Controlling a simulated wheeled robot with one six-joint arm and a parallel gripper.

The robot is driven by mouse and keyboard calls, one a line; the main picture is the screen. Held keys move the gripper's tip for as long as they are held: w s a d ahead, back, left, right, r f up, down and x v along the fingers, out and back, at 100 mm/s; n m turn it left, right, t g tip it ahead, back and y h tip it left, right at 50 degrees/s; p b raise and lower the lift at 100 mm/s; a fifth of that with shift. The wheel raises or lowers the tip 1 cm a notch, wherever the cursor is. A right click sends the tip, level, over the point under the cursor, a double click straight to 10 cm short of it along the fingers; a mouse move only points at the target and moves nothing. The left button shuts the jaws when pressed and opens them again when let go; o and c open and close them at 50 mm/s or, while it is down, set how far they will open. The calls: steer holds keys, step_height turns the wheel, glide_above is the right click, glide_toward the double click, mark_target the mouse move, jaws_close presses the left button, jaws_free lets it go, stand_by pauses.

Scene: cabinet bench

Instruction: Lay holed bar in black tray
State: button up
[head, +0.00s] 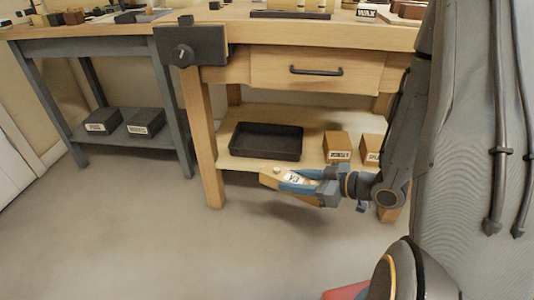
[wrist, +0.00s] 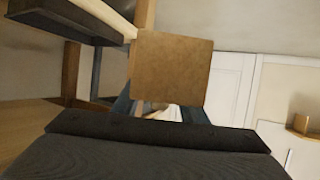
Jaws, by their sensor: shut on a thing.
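The black tray (head: 266,157) stands on the lower shelf of the wooden bench in the head view and looks empty. My gripper (head: 300,180), with blue fingers, is in front of that shelf, below and to the right of the tray. It is shut on a tan wooden bar (head: 269,178) with a pale label. The bar's end sticks out to the left of the fingers. In the wrist view the bar (wrist: 170,65) shows as a broad brown face beyond the fingers. I cannot make out holes in it. The fingers hide part of it.
A wooden box (head: 337,148) stands right of the tray, with another box (head: 373,150) beside it, partly behind my arm. A bench leg (head: 206,150) stands left of the tray. A closed drawer (head: 310,72) hangs above the shelf.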

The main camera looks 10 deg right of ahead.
steer(key=shift+s+d+f+n+g+y+b, duration=0.1)
steer(key=shift+s+f+n+g+y+b, duration=0.15)
steer(key=shift+f+b, duration=0.4)
steer(key=shift+s+d+f+n+g+y+b, duration=0.15)
steer(key=shift+s+f+b, duration=0.15)
steer(key=shift+f+b, duration=0.25)
steer(key=shift+s+a+f+n+g+y+b, duration=0.1)
steer(key=shift+s+f+n+b, duration=0.15)
steer(key=shift+f+b, duration=0.4)
steer(key=shift+s+d+f+b, duration=0.15)
steer(key=shift+f+b, duration=0.2)
steer(key=shift+b, duration=0.2)
steer(key=w+d+f+m+t+h, duration=0.1)
steer(key=w, duration=0.9)
steer(key=w+d+f+m+t+h+b, duration=0.1)
steer(key=w, duration=0.9)
steer(key=w+d+m+t+h+b, duration=0.1)
steer(key=w, duration=0.9)
steer(key=shift+w+d+f+m, duration=0.25)
steer(key=shift+f+m, duration=0.1)
steer(key=shift+f, duration=0.05)
step_height(320, 180, up, 4)
steer(key=m+t+h+b, duration=0.1)
steer(key=m+h, duration=0.1)
glide_above(267, 145)
step_height(267, 145, down, 10)
steer(key=b, duration=0.5)
steer(key=shift+d, duration=0.1)
steer(key=shift+f, duration=0.2)
